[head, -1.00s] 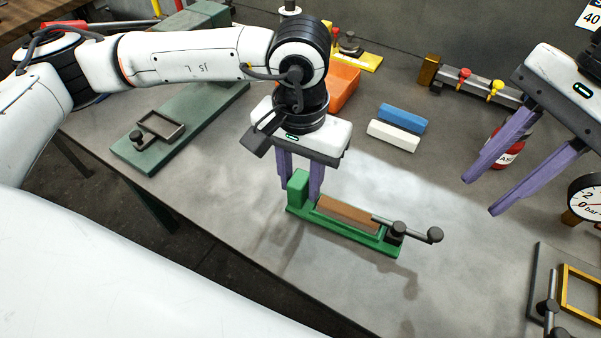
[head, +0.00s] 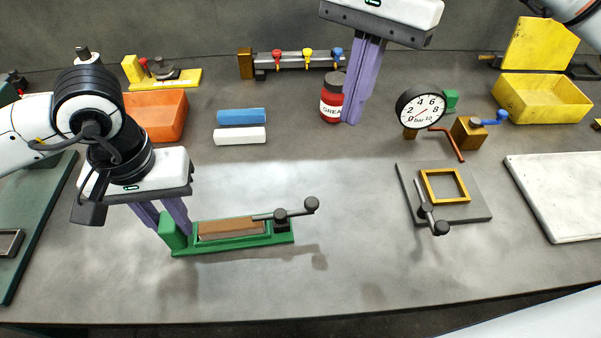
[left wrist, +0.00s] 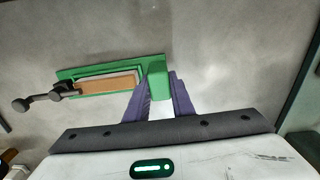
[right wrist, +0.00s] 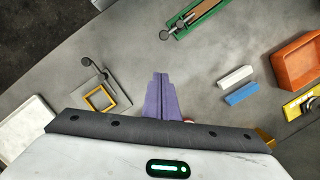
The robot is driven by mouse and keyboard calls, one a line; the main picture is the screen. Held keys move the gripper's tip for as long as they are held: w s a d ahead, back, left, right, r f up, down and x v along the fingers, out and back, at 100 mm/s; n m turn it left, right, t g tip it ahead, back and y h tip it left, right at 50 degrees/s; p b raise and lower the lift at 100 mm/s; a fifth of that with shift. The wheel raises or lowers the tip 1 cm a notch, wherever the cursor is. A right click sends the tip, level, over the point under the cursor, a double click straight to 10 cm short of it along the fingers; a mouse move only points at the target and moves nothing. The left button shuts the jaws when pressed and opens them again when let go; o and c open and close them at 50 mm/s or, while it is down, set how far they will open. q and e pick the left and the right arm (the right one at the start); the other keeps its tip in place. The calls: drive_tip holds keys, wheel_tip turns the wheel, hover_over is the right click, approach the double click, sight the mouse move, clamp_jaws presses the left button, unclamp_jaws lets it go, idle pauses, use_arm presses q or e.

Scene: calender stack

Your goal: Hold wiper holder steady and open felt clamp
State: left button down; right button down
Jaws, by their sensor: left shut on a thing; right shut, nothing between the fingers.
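The green wiper holder (head: 285,238) lies on the grey bench at the front left, with a brown felt strip (head: 230,228) along it. The felt clamp (head: 281,216) is a dark pivot at its right end. Its lever reaches over the strip and ends in a round knob (head: 312,205) to the right. My left gripper (head: 172,216) is shut on the holder's raised green end block, which also shows between the fingers in the left wrist view (left wrist: 157,80). My right gripper (head: 350,122) is shut and empty, well behind and right of the holder, near a red grease can (head: 331,100).
Blue (head: 241,116) and white (head: 240,136) blocks lie behind the holder. A pressure gauge (head: 420,106), a dark plate (head: 475,208) with yellow frame and a yellow box (head: 545,100) stand to the right. The bench between holder and plate is clear.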

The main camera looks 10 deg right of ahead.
drive_tip(key=shift+f, duration=0.1)
drive_tip(key=s+a+f, duration=0.4)
drive_tip(key=f, duration=0.6)
drive_tip(key=shift+a+f, duration=0.2)
drive_tip(key=shift+a, duration=0.15)
